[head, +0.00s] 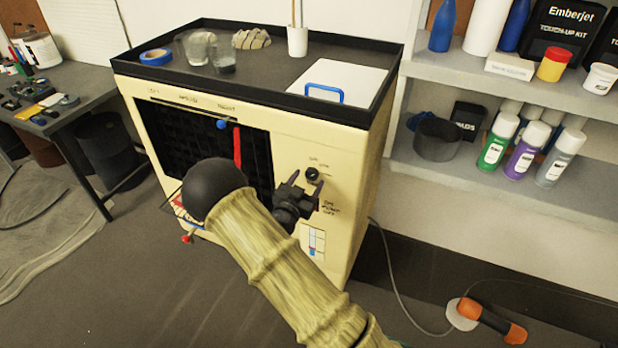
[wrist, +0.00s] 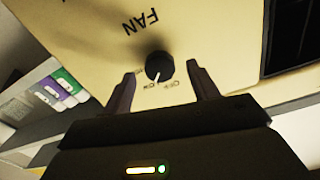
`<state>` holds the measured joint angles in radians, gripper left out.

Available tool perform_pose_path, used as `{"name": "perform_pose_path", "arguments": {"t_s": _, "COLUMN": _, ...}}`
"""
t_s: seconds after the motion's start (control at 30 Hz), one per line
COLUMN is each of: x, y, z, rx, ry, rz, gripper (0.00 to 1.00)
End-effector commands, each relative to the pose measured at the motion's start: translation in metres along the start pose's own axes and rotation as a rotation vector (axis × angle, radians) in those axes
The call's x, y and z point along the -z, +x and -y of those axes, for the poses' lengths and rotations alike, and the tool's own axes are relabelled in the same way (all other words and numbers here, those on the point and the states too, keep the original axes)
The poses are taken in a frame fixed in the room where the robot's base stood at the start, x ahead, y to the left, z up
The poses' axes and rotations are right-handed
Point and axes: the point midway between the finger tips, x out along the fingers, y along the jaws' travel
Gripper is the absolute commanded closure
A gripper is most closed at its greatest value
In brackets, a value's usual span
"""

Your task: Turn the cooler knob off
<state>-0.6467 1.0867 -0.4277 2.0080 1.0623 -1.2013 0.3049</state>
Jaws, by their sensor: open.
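The cooler (head: 285,140) is a cream-coloured box with a dark grille on its front. Its black knob (head: 312,174) sits on the right part of the front panel. In the wrist view the knob (wrist: 159,67) is round with a white pointer line, below the upside-down word FAN, with small markings beside it. My gripper (head: 306,188) is at the front panel by the knob. In the wrist view my gripper (wrist: 160,82) is open, with one finger on each side of the knob and a gap on both sides. The small markings are too blurred to read surely.
The cooler's black-rimmed top holds blue tape (head: 156,57), glasses, a white cup (head: 297,41) and a white board (head: 337,80). Shelves with spray cans (head: 497,140) stand at the right. A cable and an orange-and-black tool (head: 492,320) lie on the floor. A desk (head: 75,90) is at the left.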

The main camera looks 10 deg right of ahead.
Motion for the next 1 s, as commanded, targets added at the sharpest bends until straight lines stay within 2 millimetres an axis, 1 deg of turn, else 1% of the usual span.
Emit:
{"name": "perform_pose_path", "arguments": {"t_s": 0.03, "x": 0.0, "y": 0.007, "z": 0.0, "rx": -0.001, "ry": 0.0, "rz": -0.001, "gripper": 0.41}}
{"name": "perform_pose_path", "arguments": {"t_s": 0.17, "x": 0.0, "y": 0.018, "z": 0.0, "rx": 0.0, "ry": -0.001, "rz": 0.001, "gripper": 0.41}}
{"name": "perform_pose_path", "arguments": {"t_s": 0.47, "x": 0.0, "y": 0.02, "z": 0.0, "rx": 0.0, "ry": 0.0, "rz": 0.001, "gripper": 0.41}}
{"name": "perform_pose_path", "arguments": {"t_s": 0.57, "x": 0.0, "y": 0.02, "z": 0.0, "rx": 0.0, "ry": 0.0, "rz": 0.001, "gripper": 0.58}}
{"name": "perform_pose_path", "arguments": {"t_s": 0.6, "x": 0.0, "y": 0.02, "z": 0.0, "rx": 0.0, "ry": 0.0, "rz": 0.001, "gripper": 0.66}}
{"name": "perform_pose_path", "arguments": {"t_s": 0.67, "x": 0.0, "y": 0.02, "z": 0.0, "rx": 0.0, "ry": 0.0, "rz": 0.001, "gripper": 0.78}}
{"name": "perform_pose_path", "arguments": {"t_s": 0.7, "x": 0.0, "y": 0.02, "z": 0.0, "rx": 0.0, "ry": 0.0, "rz": 0.001, "gripper": 0.85}}
{"name": "perform_pose_path", "arguments": {"t_s": 1.0, "x": 0.0, "y": 0.02, "z": 0.0, "rx": 0.001, "ry": -0.019, "rz": 0.001, "gripper": 0.85}}
